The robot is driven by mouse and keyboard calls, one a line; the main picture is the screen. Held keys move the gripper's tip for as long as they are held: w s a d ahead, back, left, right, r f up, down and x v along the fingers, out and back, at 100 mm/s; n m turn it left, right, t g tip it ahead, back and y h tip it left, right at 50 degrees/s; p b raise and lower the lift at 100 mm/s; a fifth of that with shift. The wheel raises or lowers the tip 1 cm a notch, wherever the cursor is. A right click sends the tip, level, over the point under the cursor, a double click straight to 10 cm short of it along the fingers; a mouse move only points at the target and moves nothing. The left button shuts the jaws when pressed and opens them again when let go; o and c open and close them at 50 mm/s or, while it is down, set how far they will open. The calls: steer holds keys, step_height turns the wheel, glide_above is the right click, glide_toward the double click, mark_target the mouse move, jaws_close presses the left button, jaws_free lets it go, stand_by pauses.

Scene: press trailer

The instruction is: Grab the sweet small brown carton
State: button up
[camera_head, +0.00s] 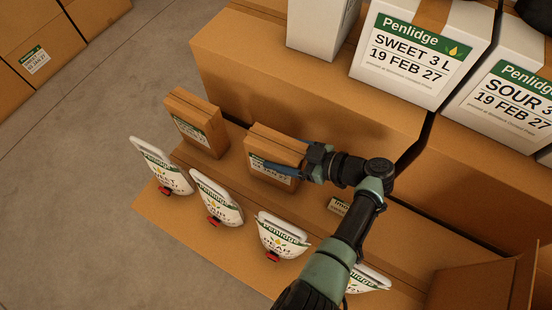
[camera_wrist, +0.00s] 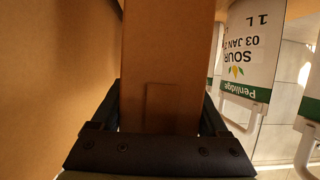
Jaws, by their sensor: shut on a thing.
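Two small brown cartons stand on the brown ledge in the head view. The left carton (camera_head: 195,122) is apart from my arm, and its label is too small to read. My gripper (camera_head: 280,165) is shut on the middle carton (camera_head: 275,138), reaching it from the right with a finger across its labelled front. A finger covers part of that label, so I cannot read its kind. In the wrist view the held carton (camera_wrist: 165,50) fills the space between both fingers, showing a plain brown face. I cannot tell whether it is clear of the ledge.
White pouches (camera_head: 218,200) with red caps stand along the lower front step. A sour pouch (camera_wrist: 247,50) shows upside down in the wrist view. Large brown boxes (camera_head: 300,85) rise behind, with white sweet (camera_head: 415,60) and sour (camera_head: 505,95) boxes on top. Open floor (camera_head: 90,130) lies left.

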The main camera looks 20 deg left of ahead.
jaws_close()
steer(key=shift+w+r, duration=0.15)
steer(key=shift+r, duration=0.1)
